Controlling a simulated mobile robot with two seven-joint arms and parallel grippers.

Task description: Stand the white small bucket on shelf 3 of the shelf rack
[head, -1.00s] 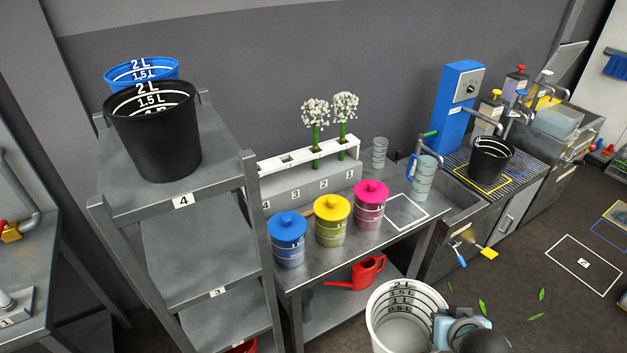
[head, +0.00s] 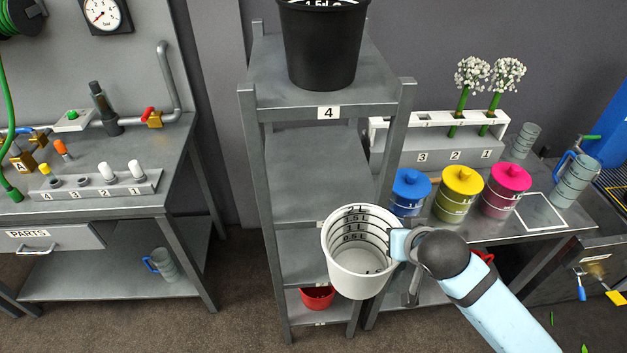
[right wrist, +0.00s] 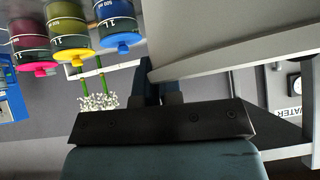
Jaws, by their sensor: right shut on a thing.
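The white small bucket (head: 360,283) hangs in front of the shelf rack (head: 256,190), tilted so its open top and inner litre marks face me. My right gripper (head: 401,244) is shut on its rim at the right side; in the right wrist view the jaws (right wrist: 160,95) are at the edge of a large pale surface, apparently the bucket wall. Shelf 3 (head: 312,180), the level below the one labelled 4, looks empty, but the bucket hides part of its front edge and its label. My left gripper is not in view.
A black bucket (head: 322,45) stands on shelf 4 (head: 270,90). A red container (head: 317,299) sits low in the rack. The rack's right front post (head: 397,150) is near the bucket. A bench with lidded pots (head: 459,195) stands right, a parts bench (head: 190,150) left.

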